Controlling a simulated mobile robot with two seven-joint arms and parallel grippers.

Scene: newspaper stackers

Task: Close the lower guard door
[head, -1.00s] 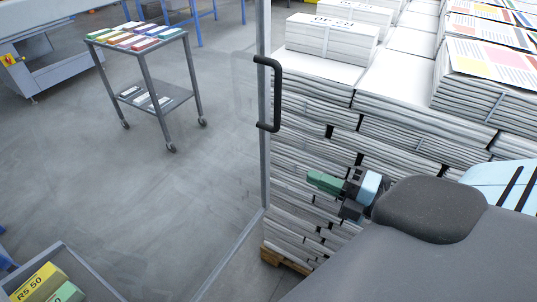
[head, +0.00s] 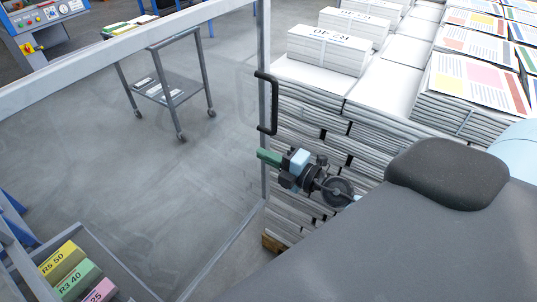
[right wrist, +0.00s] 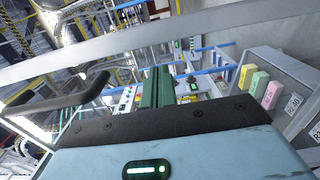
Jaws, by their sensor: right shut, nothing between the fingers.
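The guard door is a clear panel in a grey metal frame, with its upright edge (head: 263,190) near the middle of the head view. A black handle (head: 267,103) is on that upright, and it also shows at the left in the right wrist view (right wrist: 62,101). My right gripper (head: 262,156) is shut and empty, its green fingers at the upright, below the handle. I cannot tell whether they touch the frame. The shut green fingers also show in the right wrist view (right wrist: 157,86). My left gripper is not in view.
Tall stacks of newspapers (head: 385,95) stand right of the door edge, close to my right arm. A cart (head: 168,92) shows through the panel. A tray with coloured blocks (head: 75,265) is at the lower left. Grey floor lies between.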

